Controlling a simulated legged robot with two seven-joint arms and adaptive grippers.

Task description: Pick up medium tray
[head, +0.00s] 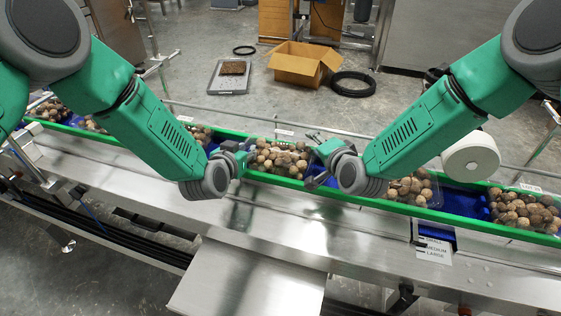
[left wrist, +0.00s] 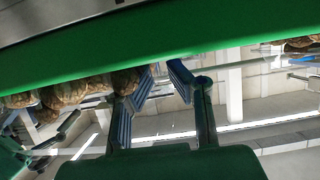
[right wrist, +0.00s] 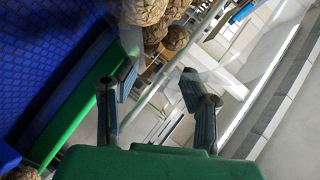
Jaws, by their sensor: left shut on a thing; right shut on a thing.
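A clear tray (head: 279,174) of brown, nut-like round items sits on the blue belt between my two grippers in the head view. My left gripper (head: 243,151) is at its left end and my right gripper (head: 318,152) is at its right end. Both are shut on the tray's ends, though the thin clear plastic is hard to make out. The left wrist view shows my left gripper's fingers (left wrist: 160,85) beside some brown items (left wrist: 75,92). The right wrist view shows my right gripper's fingers (right wrist: 157,84) just below brown items (right wrist: 145,12).
More filled trays stand along the green-edged conveyor, at right (head: 522,210), behind my right wrist (head: 410,188) and at far left. A size-label card (head: 433,248) hangs on the front. A white roll (head: 470,157) is behind the belt. A cardboard box (head: 300,65) is on the floor.

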